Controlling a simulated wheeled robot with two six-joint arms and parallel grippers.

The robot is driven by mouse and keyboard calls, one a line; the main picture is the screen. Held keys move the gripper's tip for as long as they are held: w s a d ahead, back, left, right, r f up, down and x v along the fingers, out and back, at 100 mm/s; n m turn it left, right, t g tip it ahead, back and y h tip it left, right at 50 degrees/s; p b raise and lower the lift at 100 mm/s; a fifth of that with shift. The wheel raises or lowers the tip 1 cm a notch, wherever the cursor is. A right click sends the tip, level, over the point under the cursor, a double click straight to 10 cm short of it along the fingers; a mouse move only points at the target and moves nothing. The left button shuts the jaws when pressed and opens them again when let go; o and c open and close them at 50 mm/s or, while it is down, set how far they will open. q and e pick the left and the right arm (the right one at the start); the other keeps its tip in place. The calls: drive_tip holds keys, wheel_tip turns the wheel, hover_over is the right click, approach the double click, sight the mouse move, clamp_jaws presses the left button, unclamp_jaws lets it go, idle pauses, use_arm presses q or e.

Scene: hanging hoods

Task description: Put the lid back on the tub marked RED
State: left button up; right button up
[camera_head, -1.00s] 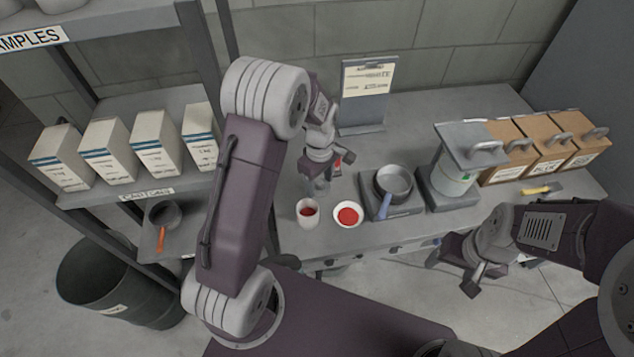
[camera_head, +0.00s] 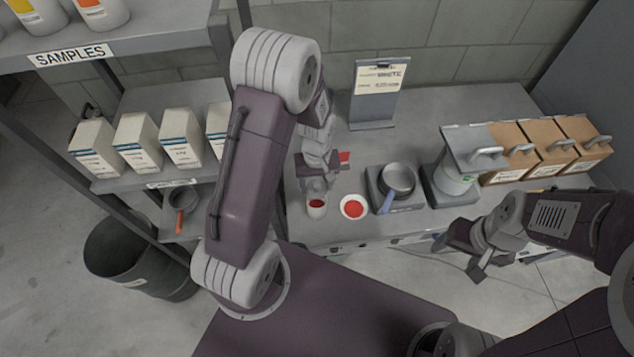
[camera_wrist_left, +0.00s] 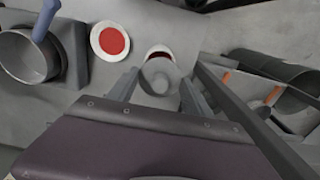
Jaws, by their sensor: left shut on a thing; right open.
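A white cup-like tub (camera_head: 316,209) with red contents stands on the bench; its rim also shows in the left wrist view (camera_wrist_left: 158,51). No name on it is readable. Just right of it lies a round white piece with a red middle (camera_head: 353,207), also in the left wrist view (camera_wrist_left: 110,40); I cannot tell whether it is a dish or a lid. My left gripper (camera_head: 318,187) is just above and behind the tub. It is shut on a grey round thing (camera_wrist_left: 160,78), perhaps a lid, which partly covers the tub in the wrist view. My right gripper (camera_head: 478,262) is open and empty in front of the bench.
A grey pan (camera_head: 398,178) with a blue handle sits on a plate right of the dish. A white container (camera_head: 455,185) under a grey plate and several brown boxes (camera_head: 553,143) stand further right. A sign stand (camera_head: 378,95) is behind. Shelving (camera_head: 140,88) is left.

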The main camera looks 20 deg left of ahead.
use_arm(q)
wheel_tip(320, 180, down, 4)
drive_tip(key=b, duration=0.3)
drive_tip(key=shift+r, duration=0.15)
drive_tip(key=shift+f+b, duration=0.45)
drive_tip(key=shift+f, duration=0.35)
drive_tip(key=shift+r+p, duration=0.1)
drive_tip(key=shift+p, duration=0.25)
drive_tip(key=shift+f, duration=0.2)
idle(0.4)
idle(0.5)
drive_tip(key=o, duration=1.7)
drive_tip(key=shift+o, duration=0.2)
